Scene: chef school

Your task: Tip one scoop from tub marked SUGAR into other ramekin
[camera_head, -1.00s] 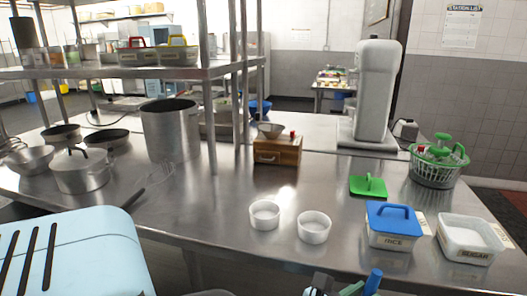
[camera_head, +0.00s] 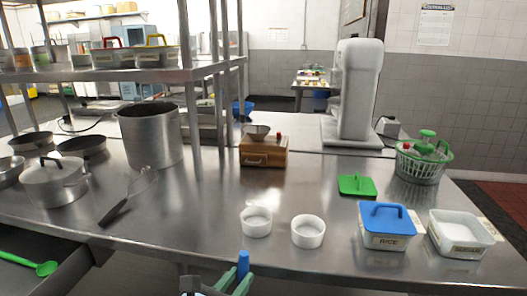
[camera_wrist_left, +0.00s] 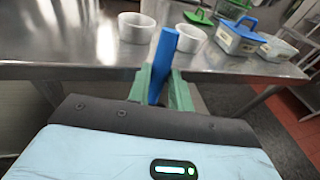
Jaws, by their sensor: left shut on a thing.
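The open SUGAR tub (camera_head: 476,252) stands at the right of the steel table, with white contents. Two white ramekins, a left one (camera_head: 257,230) and a right one (camera_head: 308,236), stand near the front edge; I cannot clearly tell what is inside them. They also show in the left wrist view, left (camera_wrist_left: 136,32) and right (camera_wrist_left: 184,42). My left gripper (camera_head: 240,281) is shut on a blue handle (camera_head: 243,262), just in front of the table edge and below the ramekins. The handle stands up between the green fingers (camera_wrist_left: 160,84); its other end is hidden. My right gripper is out of view.
The RICE tub with its blue lid (camera_head: 385,218) stands between the ramekins and the SUGAR tub. A green lid (camera_head: 357,186) lies behind it. An open drawer holds a green spoon (camera_head: 45,268).

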